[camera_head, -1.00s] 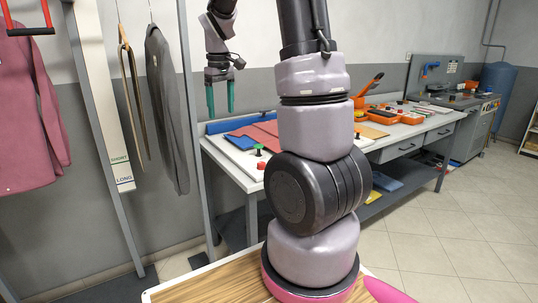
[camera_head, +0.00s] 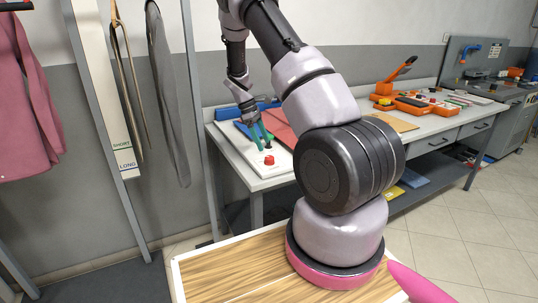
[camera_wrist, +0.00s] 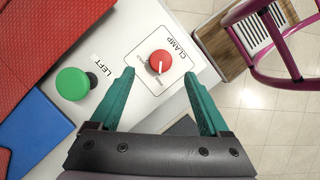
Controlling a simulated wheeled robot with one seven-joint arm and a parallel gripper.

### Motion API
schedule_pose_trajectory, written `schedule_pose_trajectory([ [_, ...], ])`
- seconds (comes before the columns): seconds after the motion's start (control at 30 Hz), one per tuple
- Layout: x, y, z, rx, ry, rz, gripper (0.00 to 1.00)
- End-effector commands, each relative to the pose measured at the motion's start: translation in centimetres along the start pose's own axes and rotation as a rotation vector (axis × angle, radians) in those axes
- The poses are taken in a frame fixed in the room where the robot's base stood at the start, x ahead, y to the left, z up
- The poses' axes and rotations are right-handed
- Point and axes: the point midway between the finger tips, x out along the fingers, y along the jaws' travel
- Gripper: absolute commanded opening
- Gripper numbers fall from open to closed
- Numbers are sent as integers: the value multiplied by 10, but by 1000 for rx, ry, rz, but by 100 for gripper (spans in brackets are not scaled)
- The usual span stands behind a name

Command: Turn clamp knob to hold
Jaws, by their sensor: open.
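The red clamp knob (camera_wrist: 158,62) sits on a white panel marked CLAMP in the wrist view, with a white pointer line on its top. Small marks beside the knob are too small to read surely. The knob also shows at the front of the white board in the head view (camera_head: 269,160). My gripper (camera_wrist: 158,82) is open and empty, its two green fingers apart on either side of the knob's near side. In the head view my gripper (camera_head: 259,144) is just above and behind the knob. I see no contact with it.
A green knob (camera_wrist: 72,84) marked LEFT stands beside the clamp panel. Red pads (camera_wrist: 40,30) and a blue pad (camera_wrist: 38,130) lie to the left in the wrist view. Orange tools (camera_head: 412,102) stand farther along the table. Garments (camera_head: 38,120) hang at the left.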

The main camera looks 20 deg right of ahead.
Motion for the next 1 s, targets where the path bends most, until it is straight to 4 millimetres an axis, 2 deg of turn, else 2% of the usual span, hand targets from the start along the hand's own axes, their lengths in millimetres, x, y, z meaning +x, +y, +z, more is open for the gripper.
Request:
schedule_pose_trajectory([
  [0.1,24,-1,1,1,-3,-3,80],
  [0.3,53,-1,0,0,-1,-2,80],
  [0.47,62,0,0,2,1,-1,80],
  [0.73,63,0,0,2,1,0,80],
  [0.77,63,0,0,2,1,0,72],
  [0.8,63,0,0,2,1,0,57],
  [0.93,63,0,0,2,1,0,7],
  [0.97,63,0,0,2,1,0,0],
  [1.0,63,0,0,2,1,0,0],
])
